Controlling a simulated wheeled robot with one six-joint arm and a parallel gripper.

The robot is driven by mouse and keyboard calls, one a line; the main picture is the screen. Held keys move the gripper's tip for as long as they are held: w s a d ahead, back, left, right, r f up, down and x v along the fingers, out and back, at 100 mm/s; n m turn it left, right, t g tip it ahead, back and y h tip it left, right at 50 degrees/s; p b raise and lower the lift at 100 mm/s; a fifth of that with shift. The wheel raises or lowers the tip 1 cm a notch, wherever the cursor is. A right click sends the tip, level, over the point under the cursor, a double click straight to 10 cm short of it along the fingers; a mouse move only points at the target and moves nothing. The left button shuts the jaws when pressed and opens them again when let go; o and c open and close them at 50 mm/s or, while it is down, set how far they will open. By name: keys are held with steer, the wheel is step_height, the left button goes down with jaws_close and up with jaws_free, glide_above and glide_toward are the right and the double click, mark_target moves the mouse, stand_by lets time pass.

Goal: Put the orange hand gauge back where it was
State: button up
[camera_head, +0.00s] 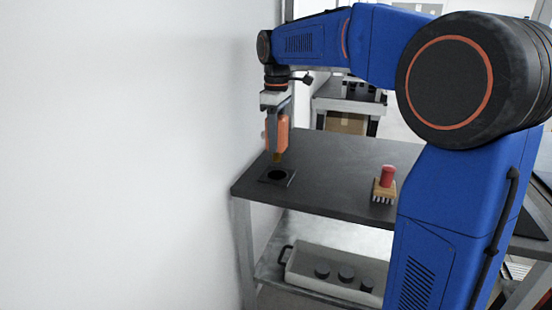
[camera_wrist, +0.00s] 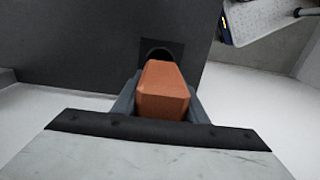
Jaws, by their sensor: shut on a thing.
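The orange hand gauge (camera_head: 278,135) hangs upright in my gripper (camera_head: 277,118), with its narrow brownish tip pointing down. In the wrist view the orange body (camera_wrist: 163,92) sits between the two fingers of my gripper (camera_wrist: 163,100), which are shut on it. A square black holder with a round hole (camera_head: 277,175) lies on the dark table top. The gauge's tip is just above the hole's far edge in the head view; I cannot tell the exact gap. In the wrist view the holder (camera_wrist: 174,48) shows just beyond the gauge, partly hidden by it.
The dark table (camera_head: 335,155) is mostly clear. A wooden brush with a red handle (camera_head: 384,185) stands to the right on it. A grey bin (camera_head: 335,272) with several dark round parts is on the shelf below. A white wall is on the left.

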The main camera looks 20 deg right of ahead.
mark_target(277, 154)
steer(key=shift+f, duration=2.6)
steer(key=shift+f, duration=0.15)
steer(key=o, duration=1.5)
steer(key=shift+c, duration=0.2)
step_height(277, 154, up, 12)
steer(key=shift+r, duration=0.15)
steer(key=s+d+f+m+t, duration=0.1)
steer(key=s+d+f+m, duration=0.2)
steer(key=s, duration=0.6)
steer(key=s+d+f+m+t, duration=0.2)
steer(key=s+f+m, duration=0.15)
steer(key=s, duration=0.65)
steer(key=s+d+f+m+t, duration=0.1)
steer(key=s+f+m, duration=0.3)
steer(key=s+f, duration=1)
steer(key=shift+s+d+f+t, duration=0.35)
steer(key=shift+d+f, duration=0.2)
steer(key=shift+f, duration=0.2)
steer(key=shift+w, duration=0.1)
